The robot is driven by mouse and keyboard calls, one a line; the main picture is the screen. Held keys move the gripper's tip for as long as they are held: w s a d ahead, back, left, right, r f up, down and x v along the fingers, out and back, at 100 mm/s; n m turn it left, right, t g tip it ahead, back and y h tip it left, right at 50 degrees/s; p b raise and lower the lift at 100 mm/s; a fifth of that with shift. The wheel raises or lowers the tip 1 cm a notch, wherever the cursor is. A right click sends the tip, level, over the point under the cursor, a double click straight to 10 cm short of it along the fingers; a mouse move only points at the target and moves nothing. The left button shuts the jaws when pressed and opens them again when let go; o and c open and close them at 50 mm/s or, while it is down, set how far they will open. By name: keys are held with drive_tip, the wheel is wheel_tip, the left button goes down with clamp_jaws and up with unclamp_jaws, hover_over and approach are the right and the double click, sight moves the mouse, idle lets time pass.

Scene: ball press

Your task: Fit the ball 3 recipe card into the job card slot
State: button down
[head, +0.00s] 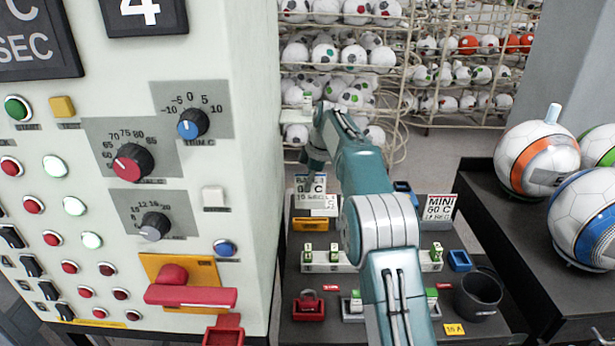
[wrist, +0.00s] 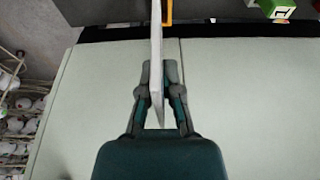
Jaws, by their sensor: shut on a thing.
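My gripper (wrist: 157,68) is shut on a thin white card (wrist: 155,40), seen edge-on between the fingertips in the wrist view. In the head view my gripper (head: 310,182) points down beside the press, at the back left of the dark bench. A white card with black print (head: 318,187), reading 60 C and 15 SEC, shows at the gripper; the fingers cover part of it, and its ball number is not readable. A yellow piece (wrist: 169,12) is close beside the held card in the wrist view. I cannot make out the job card slot for certain.
The press panel (head: 140,200) with knobs and a red handle (head: 190,293) stands close left of my arm. A MINI card (head: 439,207) stands on the bench (head: 400,335). A dark cup (head: 478,293) and small blocks are there. Large balls (head: 537,160) are right.

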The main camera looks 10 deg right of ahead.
sight(309, 203)
drive_tip(key=shift+s+f, duration=0.15)
drive_tip(key=shift+f, duration=0.5)
drive_tip(key=shift+s+f, duration=0.15)
drive_tip(key=shift+f, duration=0.5)
drive_tip(key=shift+f, duration=1.8)
idle(0.6)
drive_tip(key=c, duration=0.7)
unclamp_jaws()
drive_tip(key=v, duration=1.1)
drive_tip(key=shift+d+r, duration=0.2)
drive_tip(key=shift+r, duration=0.15)
